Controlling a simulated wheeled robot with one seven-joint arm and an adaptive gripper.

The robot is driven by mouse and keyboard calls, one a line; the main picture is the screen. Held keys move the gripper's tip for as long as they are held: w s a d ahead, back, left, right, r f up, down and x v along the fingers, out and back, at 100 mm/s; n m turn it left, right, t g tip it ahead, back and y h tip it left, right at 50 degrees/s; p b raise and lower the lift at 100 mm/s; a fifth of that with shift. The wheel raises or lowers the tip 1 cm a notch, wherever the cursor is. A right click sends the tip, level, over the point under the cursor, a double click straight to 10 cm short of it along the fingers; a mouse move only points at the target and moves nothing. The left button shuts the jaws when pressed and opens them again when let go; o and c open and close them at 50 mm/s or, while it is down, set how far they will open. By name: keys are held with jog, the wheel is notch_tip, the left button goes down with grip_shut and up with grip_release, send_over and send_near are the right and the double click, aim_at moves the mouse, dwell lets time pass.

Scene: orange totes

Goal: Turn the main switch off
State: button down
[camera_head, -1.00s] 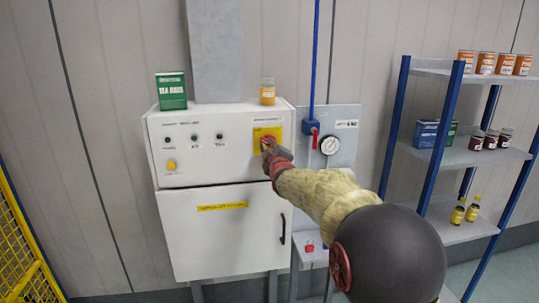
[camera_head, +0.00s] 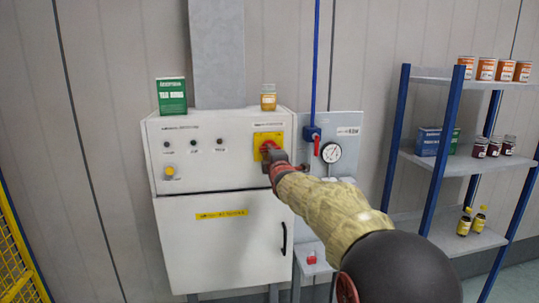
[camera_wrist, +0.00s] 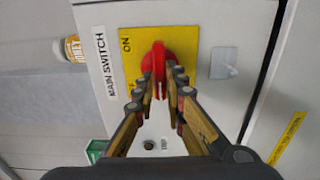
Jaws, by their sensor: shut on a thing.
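The main switch is a red rotary knob (camera_wrist: 158,62) on a yellow plate (camera_wrist: 132,45) marked "ON", beside a "MAIN SWITCH" label (camera_wrist: 104,62). In the head view the yellow plate (camera_head: 262,137) sits at the upper right of the white cabinet's (camera_head: 225,245) front. My gripper (camera_wrist: 160,88) is shut on the red knob, with one finger on each side of its handle. In the wrist view the handle runs up and down the picture, its top towards the "ON" mark. In the head view my gripper (camera_head: 270,155) hides part of the knob.
A green box (camera_head: 171,96) and a honey jar (camera_head: 268,98) stand on the cabinet. A red-handled valve (camera_head: 316,142) and a gauge (camera_head: 331,152) are on the panel to the right. A blue-post shelf (camera_head: 460,160) stands farther right. A yellow mesh fence (camera_head: 15,255) is at lower left.

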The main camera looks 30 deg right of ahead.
dwell(0.4)
jog(key=c, duration=2)
grip_release()
jog(key=shift+o, duration=0.8)
jog(key=shift+s, duration=0.1)
jog(key=v, duration=1.1)
jog(key=shift+s+a, duration=0.2)
jog(key=shift+s, duration=0.15)
